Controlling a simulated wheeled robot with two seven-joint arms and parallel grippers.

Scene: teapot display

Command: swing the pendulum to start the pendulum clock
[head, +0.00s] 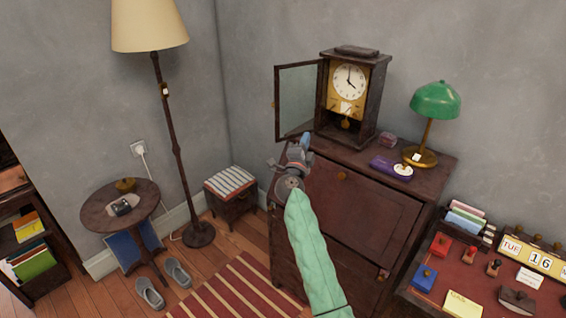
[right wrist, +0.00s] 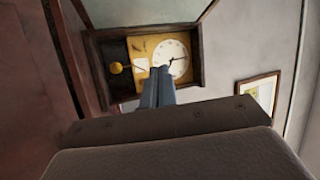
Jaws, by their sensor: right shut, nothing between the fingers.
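The pendulum clock (head: 352,95) stands on top of a dark wooden cabinet, with a white dial and a gold face. Its glass door (head: 299,100) is swung open to the left. The round brass pendulum bob (head: 345,125) hangs low inside the case. In the right wrist view the clock (right wrist: 194,62) appears turned on its side, with the yellow bob (right wrist: 116,68) at its left end. My right gripper (head: 305,140) is shut and empty, in front of the cabinet, below and left of the clock and apart from it. Its closed fingers (right wrist: 157,88) point toward the clock. My left gripper is not in view.
The cabinet top (head: 365,157) also holds a green lamp (head: 435,103), a purple box (head: 386,166) and a small jar (head: 388,139). A red-topped desk (head: 440,268) with stationery is at right. A floor lamp (head: 170,130) and striped stool (head: 231,190) stand left.

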